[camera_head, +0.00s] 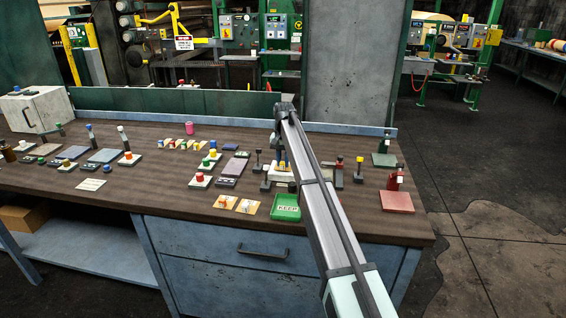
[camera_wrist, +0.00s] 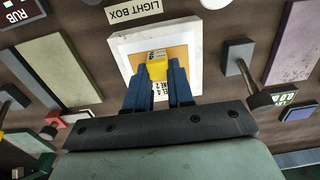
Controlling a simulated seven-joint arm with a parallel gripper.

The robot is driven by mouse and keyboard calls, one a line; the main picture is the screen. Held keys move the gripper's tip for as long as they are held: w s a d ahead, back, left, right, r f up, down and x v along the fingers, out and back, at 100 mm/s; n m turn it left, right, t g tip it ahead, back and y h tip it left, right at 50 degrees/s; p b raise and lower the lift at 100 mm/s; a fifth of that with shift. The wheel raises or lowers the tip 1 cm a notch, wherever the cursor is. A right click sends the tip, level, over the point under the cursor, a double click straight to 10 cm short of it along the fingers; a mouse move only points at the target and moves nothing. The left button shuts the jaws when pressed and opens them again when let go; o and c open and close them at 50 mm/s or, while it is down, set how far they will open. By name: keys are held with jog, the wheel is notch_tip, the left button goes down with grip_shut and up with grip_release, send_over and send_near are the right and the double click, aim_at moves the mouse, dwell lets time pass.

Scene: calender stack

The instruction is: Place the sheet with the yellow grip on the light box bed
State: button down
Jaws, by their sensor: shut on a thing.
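My gripper (camera_wrist: 157,78) points down with its blue fingers shut on the yellow grip (camera_wrist: 157,68). An orange-yellow sheet (camera_wrist: 178,55) with a printed white label shows under the grip. The white frame of the light box (camera_wrist: 122,44) surrounds the sheet in the wrist view, and a "LIGHT BOX" plate (camera_wrist: 133,11) is beside it. I cannot tell whether the sheet touches the bed. The fingers cover part of the sheet and the box's near side. In the head view, my arm partly hides the light box (camera_head: 279,177).
A red-based fixture (camera_head: 397,201) and a green-based one (camera_head: 384,159) are at right. Small blocks crowd the left.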

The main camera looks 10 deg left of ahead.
jog(key=shift+f, duration=0.3)
jog(key=shift+f, duration=0.1)
jog(key=c, duration=1)
grip_release()
notch_tip(320, 180, up, 12)
jog(key=shift+d, duration=0.1)
